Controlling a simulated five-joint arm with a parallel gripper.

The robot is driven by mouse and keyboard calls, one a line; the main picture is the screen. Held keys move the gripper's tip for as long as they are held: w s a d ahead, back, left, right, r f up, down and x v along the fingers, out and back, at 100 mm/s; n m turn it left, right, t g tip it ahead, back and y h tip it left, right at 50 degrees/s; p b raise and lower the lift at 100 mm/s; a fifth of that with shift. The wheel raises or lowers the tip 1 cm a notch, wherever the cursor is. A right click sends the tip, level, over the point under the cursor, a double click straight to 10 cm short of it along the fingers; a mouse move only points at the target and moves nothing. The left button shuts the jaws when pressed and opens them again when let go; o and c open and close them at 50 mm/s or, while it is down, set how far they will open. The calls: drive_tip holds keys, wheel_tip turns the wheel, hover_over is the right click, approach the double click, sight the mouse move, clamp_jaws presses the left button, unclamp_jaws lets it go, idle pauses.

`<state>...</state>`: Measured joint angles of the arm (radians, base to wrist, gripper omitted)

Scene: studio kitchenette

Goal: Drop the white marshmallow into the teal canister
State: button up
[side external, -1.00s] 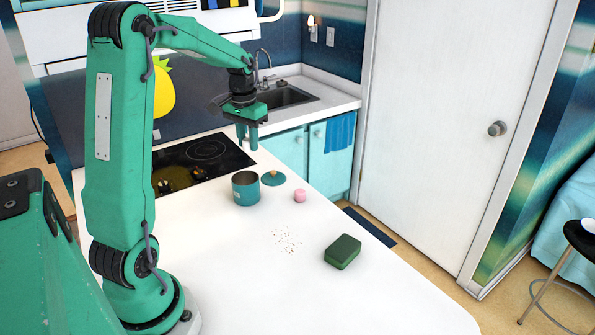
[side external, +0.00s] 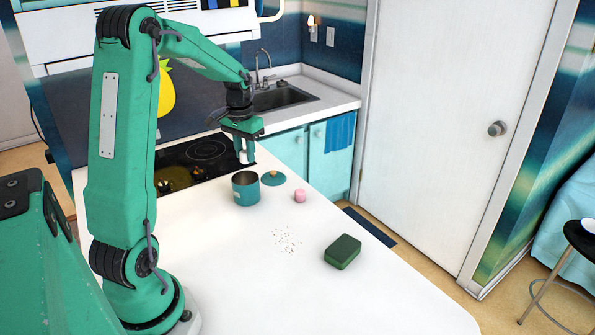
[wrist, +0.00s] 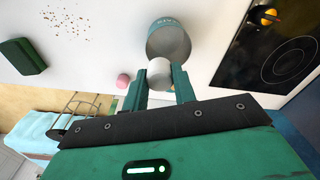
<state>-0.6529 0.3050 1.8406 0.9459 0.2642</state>
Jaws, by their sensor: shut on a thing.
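The white marshmallow (side external: 246,157) is held between the fingers of my gripper (side external: 246,155), just above the teal canister (side external: 246,190) in the side external view. The canister stands upright and open on the white counter. In the wrist view, the marshmallow (wrist: 160,73) sits between the green fingertips and overlaps the near edge of the canister's mouth (wrist: 168,42). Its exact height over the rim is hard to tell. The canister's teal lid (side external: 273,179), with a wooden knob, lies on the counter just right of the canister.
A pink marshmallow (side external: 300,196) stands right of the lid. A dark green sponge-like block (side external: 342,252) and scattered crumbs (side external: 287,239) lie nearer the front. A black cooktop (side external: 200,160) is behind the canister. The front of the counter is mostly clear.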

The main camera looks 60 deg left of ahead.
sight(244, 152)
drive_tip(key=shift+f, duration=0.95)
drive_tip(key=o, duration=1)
drive_tip(key=shift+s+d+r, duration=0.1)
drive_tip(key=shift+s+r, duration=0.05)
drive_tip(key=shift+r, duration=3.75)
